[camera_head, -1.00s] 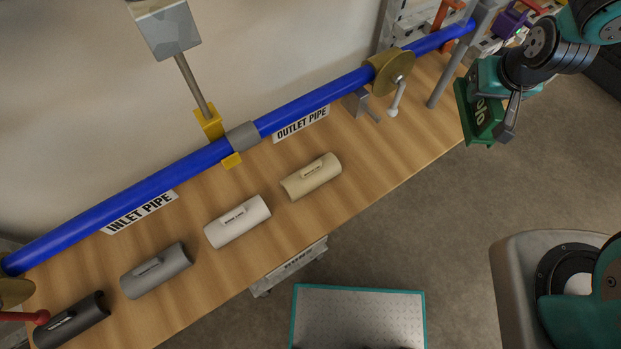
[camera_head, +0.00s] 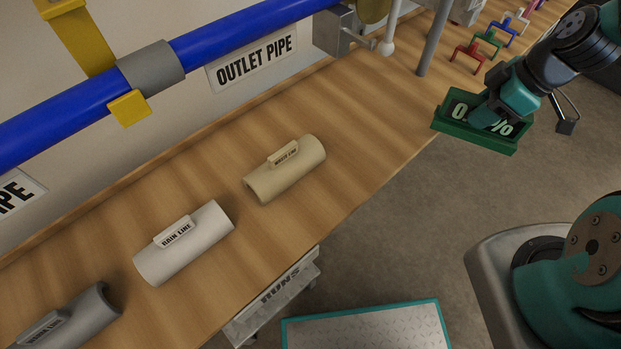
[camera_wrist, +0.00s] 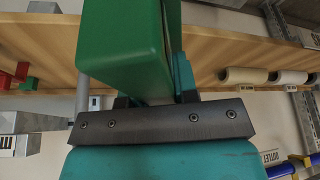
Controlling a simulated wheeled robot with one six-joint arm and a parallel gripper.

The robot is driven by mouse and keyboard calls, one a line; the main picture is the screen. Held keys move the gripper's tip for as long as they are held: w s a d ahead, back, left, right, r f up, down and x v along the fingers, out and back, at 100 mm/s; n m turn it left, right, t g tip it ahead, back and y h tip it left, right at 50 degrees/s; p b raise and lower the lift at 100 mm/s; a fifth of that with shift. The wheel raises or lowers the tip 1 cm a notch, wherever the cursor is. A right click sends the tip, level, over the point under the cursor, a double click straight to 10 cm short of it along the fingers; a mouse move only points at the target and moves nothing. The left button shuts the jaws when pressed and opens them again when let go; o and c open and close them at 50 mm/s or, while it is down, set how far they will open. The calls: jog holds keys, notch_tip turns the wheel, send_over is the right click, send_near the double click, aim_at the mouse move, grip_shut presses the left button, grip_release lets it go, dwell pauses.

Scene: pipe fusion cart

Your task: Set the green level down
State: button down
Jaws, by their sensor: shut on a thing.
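The green level (camera_head: 482,124) is a green block with a dark face showing white characters and a percent sign. It hangs at the right edge of the bench in the head view, and I cannot tell whether it touches the wood. My gripper (camera_head: 489,112) is shut on it from above, and the arm partly covers its display. In the wrist view the level (camera_wrist: 128,45) fills the upper middle, close against my gripper (camera_wrist: 150,95). The wooden bench (camera_head: 375,125) has bare wood left of the level.
Half-shell covers lie on the bench: beige (camera_head: 286,168), white (camera_head: 184,243) and grey (camera_head: 75,318). A blue pipe (camera_head: 240,30) runs along the back. A grey post (camera_head: 435,40) and small coloured clamps (camera_head: 470,55) stand beyond the level. A teal-edged platform (camera_head: 370,325) is on the floor.

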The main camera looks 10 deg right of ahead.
jog(key=shift+w+a, duration=0.25)
jog(key=shift+a, duration=0.15)
jog(key=w+a, duration=0.3)
jog(key=a, duration=0.1)
jog(key=w+a+p, duration=0.1)
jog(key=w+a, duration=0.2)
jog(key=a, duration=0.2)
jog(key=w+a+p, duration=0.1)
jog(key=w+a, duration=0.1)
jog(key=a, duration=0.3)
jog(key=shift+w+a, duration=0.25)
jog(key=shift+w, duration=0.15)
jog(key=shift+f, duration=1.75)
jog(key=shift+f, duration=0.15)
jog(key=c, duration=0.9)
grip_release()
jog(key=v, duration=1.2)
jog(key=shift+r+p, duration=0.2)
jog(key=shift+p, duration=0.15)
